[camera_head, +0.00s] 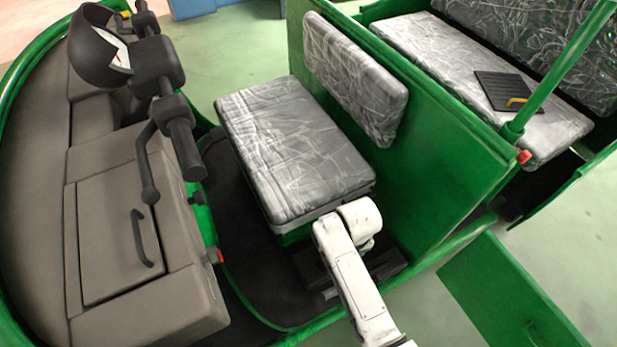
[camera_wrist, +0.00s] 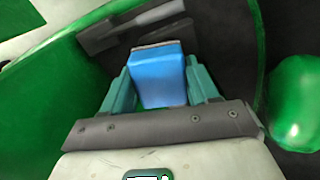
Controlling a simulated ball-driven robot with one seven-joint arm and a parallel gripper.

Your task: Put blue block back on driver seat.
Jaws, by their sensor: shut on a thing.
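The blue block (camera_wrist: 160,75) shows in the wrist view between the two teal fingers of my gripper (camera_wrist: 161,82), which is shut on it. The head view does not show the block; my white arm reaches down beside the seat there and the gripper is hidden. The driver seat (camera_head: 290,145) has a grey cushion in wrinkled clear plastic, and its top is empty. My arm is at the seat's near right corner. The seat's backrest (camera_head: 355,75) is fixed to a green panel behind it.
Black handlebars (camera_head: 180,135) and a grey dashboard (camera_head: 120,235) stand left of the seat. The green partition (camera_head: 435,150) rises to its right. A passenger bench (camera_head: 460,75) behind carries a dark flat item (camera_head: 505,92). A green door panel (camera_head: 510,295) stands out at the lower right.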

